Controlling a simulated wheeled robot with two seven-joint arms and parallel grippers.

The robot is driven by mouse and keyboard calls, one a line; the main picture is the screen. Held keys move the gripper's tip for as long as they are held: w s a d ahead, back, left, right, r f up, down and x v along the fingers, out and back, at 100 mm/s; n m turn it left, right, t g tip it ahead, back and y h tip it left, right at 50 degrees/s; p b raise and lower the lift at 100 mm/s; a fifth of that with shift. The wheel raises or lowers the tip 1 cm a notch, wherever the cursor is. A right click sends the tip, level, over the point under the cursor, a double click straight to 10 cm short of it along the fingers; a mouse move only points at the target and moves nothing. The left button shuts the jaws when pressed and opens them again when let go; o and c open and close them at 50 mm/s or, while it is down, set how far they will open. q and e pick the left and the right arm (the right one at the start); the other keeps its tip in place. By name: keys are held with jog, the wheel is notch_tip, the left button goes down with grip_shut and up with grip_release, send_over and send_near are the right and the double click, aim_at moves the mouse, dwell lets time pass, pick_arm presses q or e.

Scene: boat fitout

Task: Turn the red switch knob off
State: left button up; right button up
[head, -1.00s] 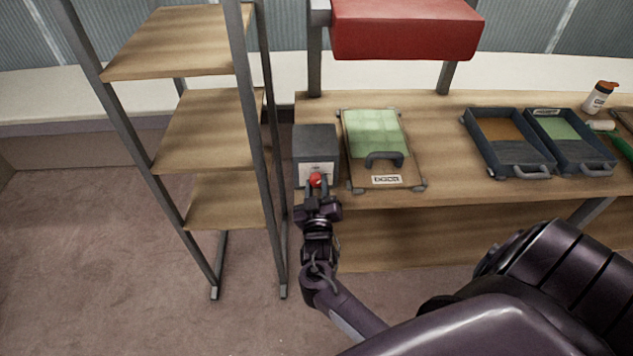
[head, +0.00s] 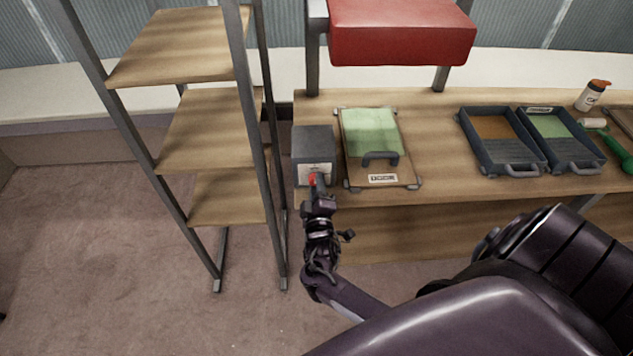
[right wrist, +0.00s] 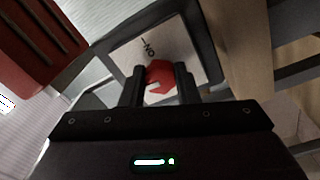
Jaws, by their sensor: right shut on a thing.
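The red switch knob (head: 312,179) is on the front face of a grey box (head: 314,143) at the left end of the workbench. In the right wrist view the red knob (right wrist: 160,76) sits between the two dark fingers, in front of a pale plate with "ON" lettering (right wrist: 149,48). The knob has a pale mark on its lower left edge. My right gripper (head: 316,188) is shut on the knob and partly hides it in the head view. It also shows in the right wrist view (right wrist: 160,88). My left gripper is not in view.
A case with a green top (head: 371,132) lies just right of the box. Two dark trays (head: 487,158) and a white bottle (head: 591,95) are further right. A shelf rack (head: 205,130) stands close on the left. A red cabinet (head: 400,30) is above the bench.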

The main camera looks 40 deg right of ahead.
jog(key=shift+d+r, duration=0.1)
dwell(0.3)
jog(key=o, duration=1)
jog(key=shift+w, duration=0.1)
jog(key=shift+c, duration=0.2)
jog(key=b+v, duration=0.1)
jog(key=v, duration=0.6)
jog(key=shift+s, duration=0.4)
